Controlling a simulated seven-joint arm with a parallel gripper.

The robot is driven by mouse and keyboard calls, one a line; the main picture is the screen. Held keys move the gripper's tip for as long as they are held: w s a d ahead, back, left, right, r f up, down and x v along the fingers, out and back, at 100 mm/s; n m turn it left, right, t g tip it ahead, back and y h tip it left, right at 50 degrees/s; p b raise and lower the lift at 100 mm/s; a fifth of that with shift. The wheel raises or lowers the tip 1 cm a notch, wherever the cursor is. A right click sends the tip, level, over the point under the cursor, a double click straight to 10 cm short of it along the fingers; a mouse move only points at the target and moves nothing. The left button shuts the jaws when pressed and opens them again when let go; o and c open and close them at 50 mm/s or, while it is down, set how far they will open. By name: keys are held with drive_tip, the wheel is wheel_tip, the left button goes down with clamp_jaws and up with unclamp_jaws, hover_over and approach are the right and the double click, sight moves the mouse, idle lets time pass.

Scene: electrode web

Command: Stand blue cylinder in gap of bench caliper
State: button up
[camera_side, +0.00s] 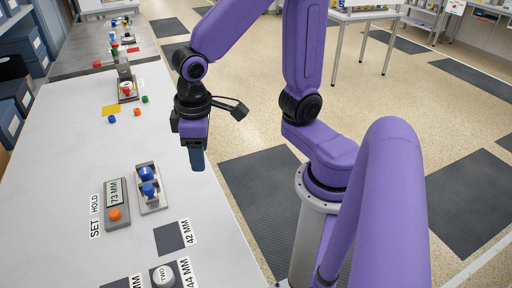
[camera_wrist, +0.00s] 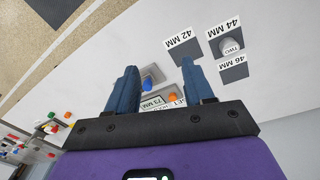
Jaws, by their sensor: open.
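The bench caliper shows in the side view as a narrow grey frame (camera_side: 155,207) beside a readout box (camera_side: 125,192) reading "73 MM". Blue rounded pieces (camera_side: 148,189) sit upright within the frame, one behind the other. I cannot tell which is the blue cylinder, or whether one belongs to the caliper. Blue also shows between my fingers in the wrist view (camera_wrist: 148,83). My gripper (camera_side: 197,162) is open and empty, pointing down, above and to the right of the caliper.
An orange button (camera_side: 115,214) is on the readout box. Dark pads marked 42 MM (camera_side: 168,239), 44 MM and 46 MM lie at the near end, with a white cylinder marked TWO (camera_side: 163,276) on one. Small coloured parts (camera_side: 126,89) stand farther back. The mid-table is clear.

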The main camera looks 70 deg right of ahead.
drive_tip(key=s+d+n, duration=0.4)
drive_tip(key=s+n, duration=0.3)
drive_tip(key=s, duration=0.4)
drive_tip(key=shift+s+r+n+g+y, duration=0.25)
drive_tip(key=shift+r+n+g+y, duration=0.05)
drive_tip(key=shift+r+y, duration=0.1)
